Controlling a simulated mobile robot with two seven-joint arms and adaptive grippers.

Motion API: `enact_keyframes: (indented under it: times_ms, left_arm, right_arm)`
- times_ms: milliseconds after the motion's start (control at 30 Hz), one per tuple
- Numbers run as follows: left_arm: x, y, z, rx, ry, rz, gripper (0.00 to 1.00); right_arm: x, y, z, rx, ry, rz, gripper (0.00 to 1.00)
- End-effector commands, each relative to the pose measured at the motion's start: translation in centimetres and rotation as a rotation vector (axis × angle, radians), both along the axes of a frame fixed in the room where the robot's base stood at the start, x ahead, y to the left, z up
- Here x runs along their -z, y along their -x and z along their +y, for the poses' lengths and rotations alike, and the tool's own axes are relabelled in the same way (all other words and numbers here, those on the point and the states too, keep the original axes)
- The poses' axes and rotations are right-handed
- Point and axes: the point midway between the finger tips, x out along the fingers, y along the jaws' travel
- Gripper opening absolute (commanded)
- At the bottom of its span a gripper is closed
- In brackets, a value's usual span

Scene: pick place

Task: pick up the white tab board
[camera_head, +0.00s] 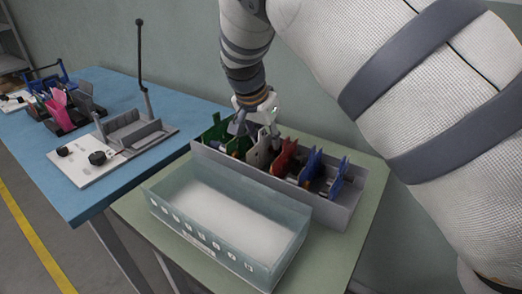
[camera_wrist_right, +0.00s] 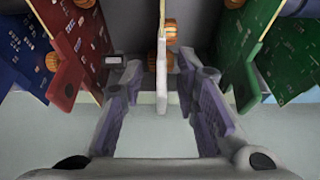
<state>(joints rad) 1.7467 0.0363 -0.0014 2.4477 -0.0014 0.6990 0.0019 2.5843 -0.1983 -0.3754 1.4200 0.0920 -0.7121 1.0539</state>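The white tab board (camera_head: 261,149) stands upright in the grey rack, between green boards on its left and a red board on its right. In the right wrist view the white tab board (camera_wrist_right: 162,78) shows nearly edge-on in the middle. My right gripper (camera_head: 255,128) is over the rack at the white tab board. In the wrist view the gripper's (camera_wrist_right: 159,80) fingers are open, one on each side of the white tab, with a gap on both sides. My left gripper is not in view.
The grey rack (camera_head: 332,213) also holds green boards (camera_head: 216,130), red boards (camera_head: 284,158) and blue boards (camera_head: 338,178). A translucent bin (camera_head: 206,246) stands in front of it on the green table (camera_head: 366,207). A blue table (camera_head: 90,190) with a grey fixture (camera_head: 140,135) is at left.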

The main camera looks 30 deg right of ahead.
Motion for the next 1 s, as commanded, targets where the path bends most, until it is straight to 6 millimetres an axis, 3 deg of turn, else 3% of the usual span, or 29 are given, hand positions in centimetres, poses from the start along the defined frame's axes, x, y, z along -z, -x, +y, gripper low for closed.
enact_keyframes:
  times_ms: [233, 333, 367, 733, 833, 1000]
  left_arm:
    - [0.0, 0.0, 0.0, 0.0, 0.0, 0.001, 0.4]
    - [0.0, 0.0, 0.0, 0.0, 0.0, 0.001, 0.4]
    - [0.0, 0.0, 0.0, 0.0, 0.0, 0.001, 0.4]
    - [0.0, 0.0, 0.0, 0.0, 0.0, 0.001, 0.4]
    - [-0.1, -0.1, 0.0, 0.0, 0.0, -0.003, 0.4]
    - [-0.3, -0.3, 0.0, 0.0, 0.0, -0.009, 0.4]
  right_arm:
    - [0.2, -0.1, -0.1, 0.001, 0.0, -0.002, 0.26]
    - [0.2, -0.1, -0.1, 0.001, 0.0, -0.002, 0.03]
    - [0.2, -0.1, -0.1, 0.001, 0.0, -0.002, 0.0]
    - [0.0, -0.1, -0.1, 0.0, 0.0, -0.002, 0.0]
    - [-1.7, -0.2, -0.1, 0.0, 0.001, -0.005, 0.0]
    - [-6.3, -0.1, -0.1, 0.001, 0.001, -0.006, 0.0]
